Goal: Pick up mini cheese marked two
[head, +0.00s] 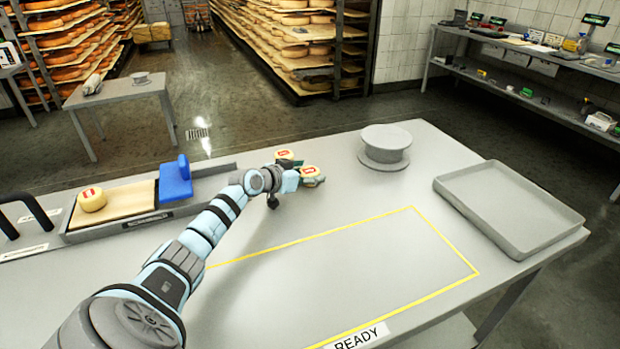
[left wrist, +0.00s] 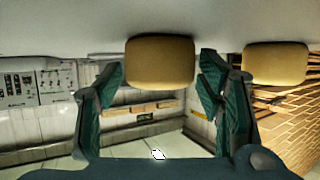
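Two small yellow cheeses with red labels stand on the table beyond my left arm, a nearer right one (head: 311,171) and a farther left one (head: 285,155). The numbers on the labels are too small to read. My left gripper (head: 306,179) is at the nearer cheese. In the left wrist view, which is upside down, this cheese (left wrist: 160,60) stands between the tips of the open green fingers (left wrist: 161,80), close to both; contact is unclear. The other cheese (left wrist: 276,63) is outside the fingers. My right gripper is not in view.
A third red-labelled cheese (head: 92,199) sits on a board at the left, near a blue block (head: 175,181). A round grey stand (head: 385,146) and an empty grey tray (head: 510,207) are to the right. The yellow-outlined area (head: 400,262) marked READY is clear.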

